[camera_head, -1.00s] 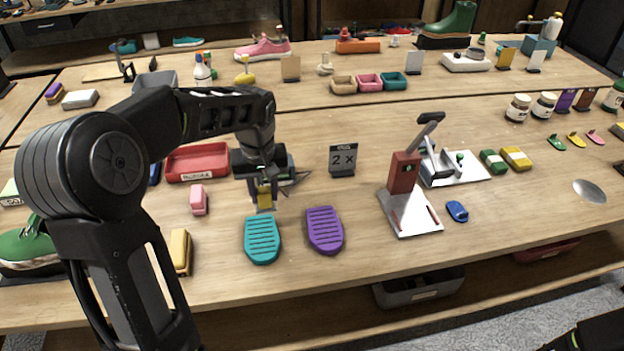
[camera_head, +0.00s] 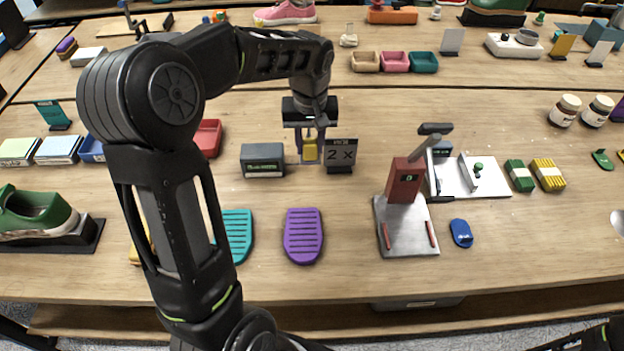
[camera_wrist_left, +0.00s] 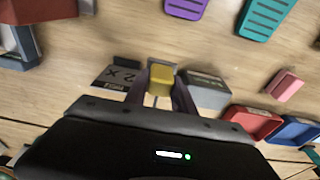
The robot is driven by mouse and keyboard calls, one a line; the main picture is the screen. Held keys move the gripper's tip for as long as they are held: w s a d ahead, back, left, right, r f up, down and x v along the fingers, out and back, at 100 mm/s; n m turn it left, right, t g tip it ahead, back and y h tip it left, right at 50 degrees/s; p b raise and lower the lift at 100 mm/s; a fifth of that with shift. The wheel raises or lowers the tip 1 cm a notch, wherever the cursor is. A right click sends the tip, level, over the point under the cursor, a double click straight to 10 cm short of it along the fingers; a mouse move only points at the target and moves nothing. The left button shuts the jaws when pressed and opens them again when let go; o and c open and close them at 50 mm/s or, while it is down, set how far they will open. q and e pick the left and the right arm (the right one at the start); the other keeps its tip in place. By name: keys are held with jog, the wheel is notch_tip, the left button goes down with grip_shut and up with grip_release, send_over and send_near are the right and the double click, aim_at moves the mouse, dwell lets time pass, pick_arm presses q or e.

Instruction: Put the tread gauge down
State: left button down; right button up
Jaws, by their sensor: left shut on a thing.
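The tread gauge (camera_head: 310,149) shows as a small yellow block between the fingers of my left gripper (camera_head: 311,158). The left gripper is shut on it, just left of the dark "2 x" card (camera_head: 341,155) and right of a dark grey labelled box (camera_head: 263,160). In the left wrist view the yellow gauge (camera_wrist_left: 161,78) sits between the fingertips, with the card (camera_wrist_left: 117,77) on one side and the box (camera_wrist_left: 207,90) on the other. I cannot tell whether the gauge touches the table. My right gripper is not in view.
A teal sole (camera_head: 238,235) and a purple sole (camera_head: 303,236) lie in front. A red press-like stand (camera_head: 404,180) is to the right, with a blue piece (camera_head: 461,233) beside it. A red tray (camera_head: 208,137) is to the left. Bare table lies between the card and the soles.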

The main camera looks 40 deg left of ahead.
aim_at(310, 161)
pick_arm(q)
notch_tip(310, 161, down, 6)
jog(key=shift+r+p, duration=0.15)
jog(key=shift+p, duration=0.3)
notch_tip(310, 161, down, 4)
jog(key=shift+r+p, duration=0.2)
jog(key=shift+p, duration=0.2)
jog(key=shift+f, duration=0.1)
jog(key=shift+f, duration=0.1)
jog(key=c, duration=1.5)
grip_release()
jog(key=shift+f, duration=0.1)
jog(key=o, duration=0.4)
jog(key=shift+o, duration=0.2)
